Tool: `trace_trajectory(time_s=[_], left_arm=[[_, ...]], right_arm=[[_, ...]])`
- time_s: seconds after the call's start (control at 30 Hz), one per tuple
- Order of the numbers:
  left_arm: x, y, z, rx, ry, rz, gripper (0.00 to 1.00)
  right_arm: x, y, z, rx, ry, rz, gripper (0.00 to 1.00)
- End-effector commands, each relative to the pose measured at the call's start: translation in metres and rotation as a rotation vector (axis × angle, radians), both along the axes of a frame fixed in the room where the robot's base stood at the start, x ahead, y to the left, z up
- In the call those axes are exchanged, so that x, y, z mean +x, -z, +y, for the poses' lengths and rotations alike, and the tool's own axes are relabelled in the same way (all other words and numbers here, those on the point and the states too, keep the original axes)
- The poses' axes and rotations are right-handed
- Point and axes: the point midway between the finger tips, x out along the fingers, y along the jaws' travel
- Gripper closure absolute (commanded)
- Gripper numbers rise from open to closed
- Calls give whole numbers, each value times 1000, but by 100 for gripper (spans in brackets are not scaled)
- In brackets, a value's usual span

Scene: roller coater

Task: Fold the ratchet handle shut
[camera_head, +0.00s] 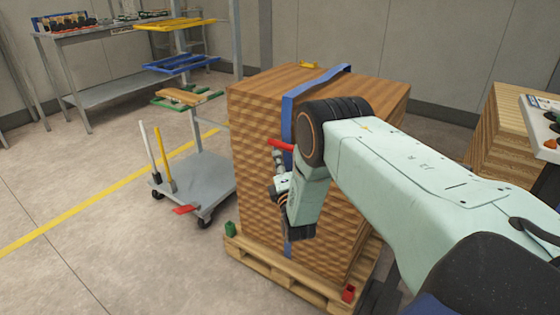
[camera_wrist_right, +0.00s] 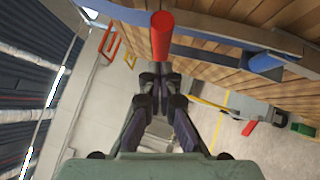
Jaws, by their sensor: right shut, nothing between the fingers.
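The ratchet handle has a red grip (camera_head: 281,145) that sticks out from the left face of a strapped wood stack (camera_head: 257,185). In the right wrist view the red grip (camera_wrist_right: 161,37) is just beyond my fingertips. A blue strap (camera_head: 288,118) runs over the top of the stack and down that face. My right gripper (camera_head: 279,160) is shut and empty, just below the red grip. In the right wrist view its fingertips (camera_wrist_right: 158,70) are close to the grip's end; I cannot tell whether they touch. My right forearm hides part of the stack. My left gripper is not in view.
The stack rests on a wooden pallet (camera_head: 290,283) with a green block (camera_head: 230,229) and a red block (camera_head: 348,293) at its corners. A grey cart (camera_head: 200,178) stands to the left. More wood (camera_head: 505,135) is at right. The floor at front left is clear.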

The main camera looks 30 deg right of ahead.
Motion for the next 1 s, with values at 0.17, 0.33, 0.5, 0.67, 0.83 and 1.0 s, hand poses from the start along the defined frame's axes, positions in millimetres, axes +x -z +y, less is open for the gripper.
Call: trace_trajectory(time_s=[0.17,0.33,0.5,0.67,0.83,1.0], left_arm=[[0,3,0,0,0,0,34],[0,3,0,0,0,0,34],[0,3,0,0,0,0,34],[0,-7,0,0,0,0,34],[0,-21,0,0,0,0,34],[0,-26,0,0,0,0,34]], right_arm=[[4,-4,-9,0,1,-1,100],[5,-4,-9,0,0,0,100],[4,-4,-9,0,0,0,100],[6,-9,-14,32,1,12,100],[9,-15,-23,98,2,40,100],[12,-15,-28,139,2,57,100]])
